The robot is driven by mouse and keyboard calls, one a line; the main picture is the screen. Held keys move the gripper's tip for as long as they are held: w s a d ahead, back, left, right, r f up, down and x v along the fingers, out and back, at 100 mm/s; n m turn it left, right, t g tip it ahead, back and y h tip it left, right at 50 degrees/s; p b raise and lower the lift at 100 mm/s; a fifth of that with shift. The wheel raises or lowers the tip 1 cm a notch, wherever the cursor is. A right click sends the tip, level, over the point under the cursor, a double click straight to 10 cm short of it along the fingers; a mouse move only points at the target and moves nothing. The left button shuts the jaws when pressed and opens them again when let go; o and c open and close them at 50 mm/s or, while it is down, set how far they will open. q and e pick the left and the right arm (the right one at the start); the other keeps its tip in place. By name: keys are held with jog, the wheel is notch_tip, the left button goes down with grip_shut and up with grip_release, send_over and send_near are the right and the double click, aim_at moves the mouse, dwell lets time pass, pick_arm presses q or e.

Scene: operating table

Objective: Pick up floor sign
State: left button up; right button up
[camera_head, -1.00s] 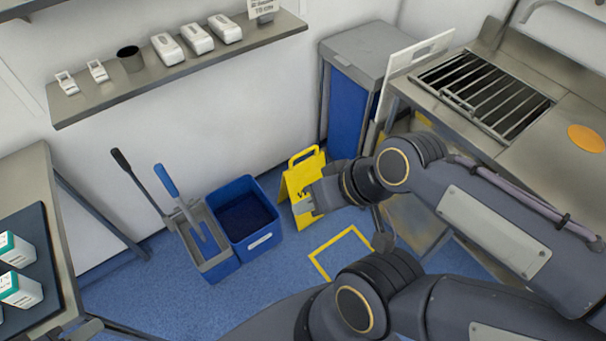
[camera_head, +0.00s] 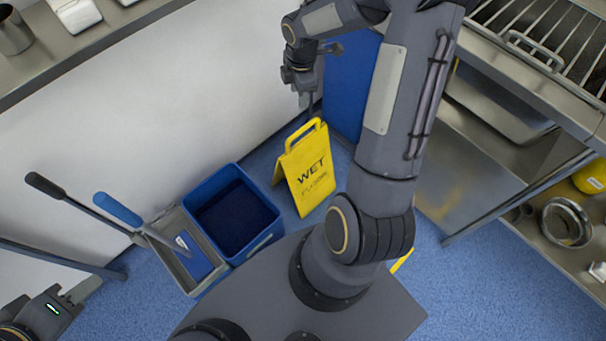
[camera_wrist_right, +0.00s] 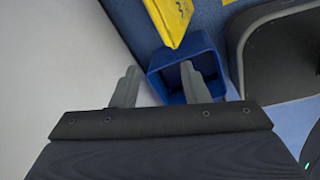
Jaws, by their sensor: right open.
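The yellow floor sign (camera_head: 308,178) stands upright on the blue floor, its "WET" face and top handle showing in the head view. Part of the sign (camera_wrist_right: 172,16) shows at the top of the right wrist view, beyond my fingertips. My right gripper (camera_head: 308,104) is above the sign's handle in the picture, against the wall and apart from the sign. In the wrist view my right gripper (camera_wrist_right: 160,82) is open, with nothing between its fingers. My left gripper (camera_head: 72,294) is at the lower left edge, partly cut off; its jaw state is unclear.
A blue bucket (camera_head: 262,240) stands just left of the sign, beside a grey mop bucket (camera_head: 172,262) with two handles. A steel counter (camera_head: 480,150) stands at right. A shelf (camera_head: 90,45) runs along the wall.

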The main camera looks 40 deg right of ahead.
aim_at(303, 128)
jog(key=f+n+b, duration=0.1)
jog(key=f, duration=0.4)
jog(key=w+d+f+n+b, duration=0.1)
jog(key=f, duration=0.4)
jog(key=w+d+f+n+g+b, duration=0.1)
jog(key=f+n, duration=0.1)
jog(key=f, duration=0.4)
jog(key=shift+d, duration=0.25)
notch_tip(303, 128, down, 6)
jog(key=shift+s+d+r+b, duration=0.15)
jog(key=shift+r+b, duration=0.05)
jog(key=shift+b, duration=0.65)
pick_arm(q)
notch_tip(303, 128, down, 6)
pick_arm(e)
grip_shut()
pick_arm(q)
jog(key=shift+f, duration=0.1)
